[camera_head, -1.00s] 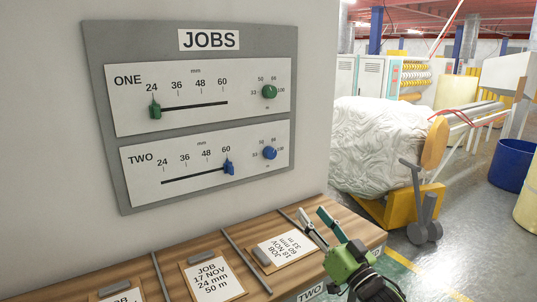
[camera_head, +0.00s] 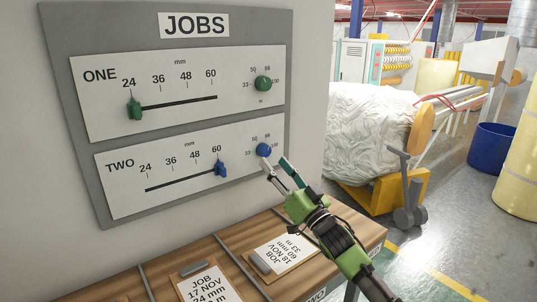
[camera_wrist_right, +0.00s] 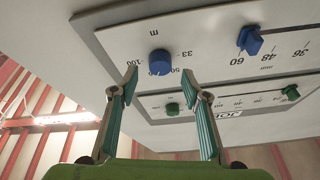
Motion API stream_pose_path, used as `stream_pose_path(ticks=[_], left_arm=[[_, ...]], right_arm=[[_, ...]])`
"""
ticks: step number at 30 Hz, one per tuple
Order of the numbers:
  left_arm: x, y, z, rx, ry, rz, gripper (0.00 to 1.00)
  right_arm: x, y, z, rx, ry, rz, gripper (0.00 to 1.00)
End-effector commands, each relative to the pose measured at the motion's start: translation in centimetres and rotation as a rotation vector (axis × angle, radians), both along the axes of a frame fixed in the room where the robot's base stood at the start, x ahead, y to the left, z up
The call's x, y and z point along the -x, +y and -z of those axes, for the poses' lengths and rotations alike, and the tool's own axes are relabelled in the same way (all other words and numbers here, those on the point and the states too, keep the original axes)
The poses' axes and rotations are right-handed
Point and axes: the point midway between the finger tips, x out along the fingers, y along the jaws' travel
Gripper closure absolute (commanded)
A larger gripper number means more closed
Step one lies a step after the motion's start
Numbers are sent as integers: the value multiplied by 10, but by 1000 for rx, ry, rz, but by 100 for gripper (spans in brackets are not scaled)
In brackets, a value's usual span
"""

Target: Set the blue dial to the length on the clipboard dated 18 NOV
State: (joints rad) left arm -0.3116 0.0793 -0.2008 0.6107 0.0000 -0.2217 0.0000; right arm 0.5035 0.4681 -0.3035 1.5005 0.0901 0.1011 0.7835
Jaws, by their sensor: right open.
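The blue dial (camera_head: 263,150) is on the lower TWO panel, with a scale in m around it; its setting is too small to read. The 18 NOV clipboard (camera_head: 283,250) lies upside down to me on the wooden shelf and reads 60 mm, 33 m. My right gripper (camera_head: 275,164) is open just in front of and below the dial. In the right wrist view, the blue dial (camera_wrist_right: 161,62) shows between and beyond the open fingertips (camera_wrist_right: 160,80); no contact is visible. My left gripper is not in view.
The blue slider (camera_head: 220,169) is at the 60 end of its slot. The ONE panel has a green slider (camera_head: 135,108) at 24 and a green dial (camera_head: 263,83). A 17 NOV clipboard (camera_head: 208,285) lies left on the shelf. A wrapped roll (camera_head: 365,140) stands beyond.

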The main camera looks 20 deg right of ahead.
Motion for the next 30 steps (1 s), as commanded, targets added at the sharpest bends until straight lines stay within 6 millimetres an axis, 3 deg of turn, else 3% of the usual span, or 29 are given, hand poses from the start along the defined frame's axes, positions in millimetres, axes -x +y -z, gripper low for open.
stream_pose_path(ticks=[3,8,20,24,25,30], left_arm=[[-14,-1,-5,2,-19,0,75],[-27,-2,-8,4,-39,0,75],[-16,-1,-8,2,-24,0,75],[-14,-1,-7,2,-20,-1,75],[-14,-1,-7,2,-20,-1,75],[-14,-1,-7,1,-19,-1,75]], right_arm=[[-19,6,-10,-2,0,0,57],[-34,10,-14,-1,1,1,57],[-39,12,-16,0,1,0,57],[-39,12,-16,0,1,0,91],[-39,12,-16,0,1,0,95],[-39,12,-16,1,1,0,95]])
